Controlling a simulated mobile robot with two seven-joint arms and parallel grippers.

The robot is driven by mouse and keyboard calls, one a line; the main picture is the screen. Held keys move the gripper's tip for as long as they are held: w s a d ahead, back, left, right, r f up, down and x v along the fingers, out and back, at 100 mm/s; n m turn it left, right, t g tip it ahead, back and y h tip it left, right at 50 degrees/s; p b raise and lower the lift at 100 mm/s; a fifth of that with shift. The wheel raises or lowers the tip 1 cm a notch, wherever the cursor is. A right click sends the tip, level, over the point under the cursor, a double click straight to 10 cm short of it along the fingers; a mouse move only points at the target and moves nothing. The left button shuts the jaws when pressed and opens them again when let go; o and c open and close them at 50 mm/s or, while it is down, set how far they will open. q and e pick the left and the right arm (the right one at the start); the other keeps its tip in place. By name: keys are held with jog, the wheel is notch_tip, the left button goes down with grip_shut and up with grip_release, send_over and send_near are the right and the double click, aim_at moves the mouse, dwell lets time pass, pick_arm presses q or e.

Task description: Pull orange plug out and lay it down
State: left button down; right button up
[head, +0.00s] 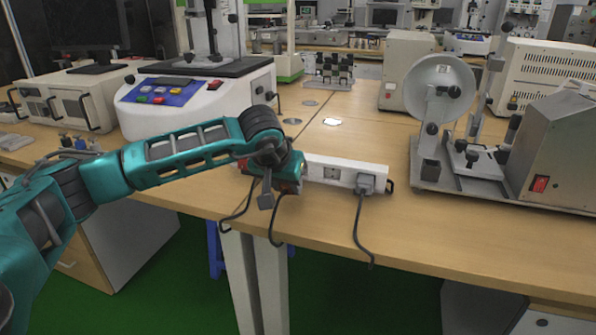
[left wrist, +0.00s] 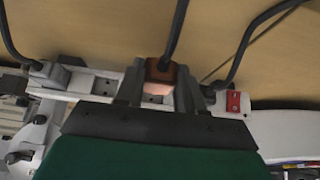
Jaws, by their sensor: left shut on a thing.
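The orange plug (left wrist: 160,72) is between the fingers of my left gripper (left wrist: 160,86) in the left wrist view, with a dark cable running up from it. The gripper is shut on it. The white power strip (left wrist: 93,82) runs behind the fingers; I cannot tell whether the plug is still seated in it. In the head view my left gripper (head: 284,178) is at the left part of the strip (head: 328,171) and hides the plug. My right gripper is not in view.
A grey plug (head: 366,183) sits at the strip's right end, its cable hanging over the table's front edge. Another dark cable (left wrist: 240,55) and a red switch (left wrist: 233,101) are beside the gripper. Instruments (head: 553,140) stand right; a white machine (head: 200,105) stands left. Bare table (head: 450,222) lies front right.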

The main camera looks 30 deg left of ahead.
pick_arm(q)
jog(key=shift+f+b, duration=1)
jog(key=shift+f, duration=0.45)
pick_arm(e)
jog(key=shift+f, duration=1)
pick_arm(q)
jog(key=c, duration=0.6)
grip_release()
jog(key=p+v, duration=0.1)
jog(key=v, duration=0.3)
jog(key=shift+r, duration=0.3)
jog(key=p+v, duration=0.2)
jog(key=v, duration=0.6)
jog(key=shift+s+d+r, duration=0.1)
jog(key=shift+s+r, duration=0.05)
jog(key=shift+s, duration=0.1)
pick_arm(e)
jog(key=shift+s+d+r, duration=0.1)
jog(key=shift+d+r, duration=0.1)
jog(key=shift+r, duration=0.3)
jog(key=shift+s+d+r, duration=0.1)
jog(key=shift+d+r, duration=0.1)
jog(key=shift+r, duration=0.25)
